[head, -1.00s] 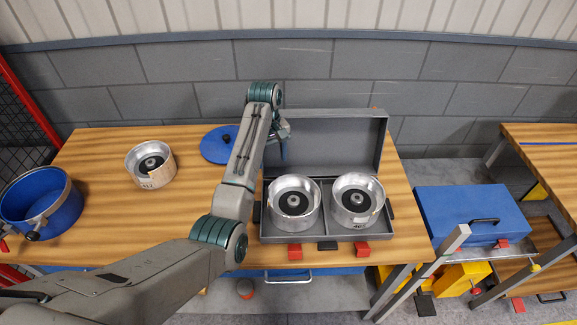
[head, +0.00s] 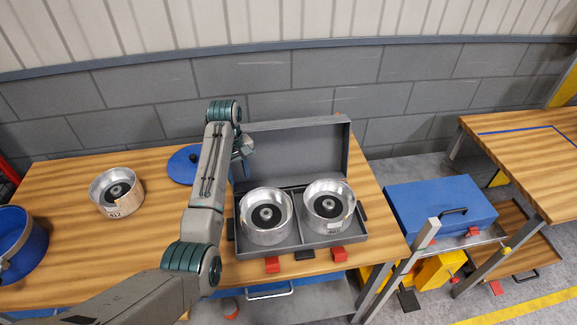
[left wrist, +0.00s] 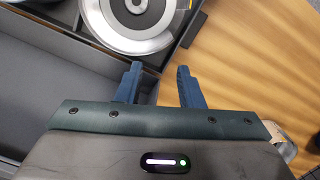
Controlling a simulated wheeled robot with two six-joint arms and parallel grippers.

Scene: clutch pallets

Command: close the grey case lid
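The grey case stands on the wooden table with its lid (head: 297,148) raised at the back, roughly upright. Its tray (head: 352,237) holds two silver drums, a left one (head: 266,229) and a right one (head: 341,193), one per compartment. My left gripper (head: 243,170) is at the left end of the lid, partly hidden by my arm in the head view. In the left wrist view the two blue fingers (left wrist: 160,84) stand apart with nothing between them. The case (left wrist: 40,75) and a drum (left wrist: 135,20) lie beyond and left of them. My right gripper is not in view.
Red latches (head: 272,265) and a dark handle (head: 304,255) are at the case front. Left on the table are another silver drum (head: 117,192), a blue round lid (head: 183,165) and a blue pot (head: 18,245). A blue case (head: 440,205) stands right, below table height.

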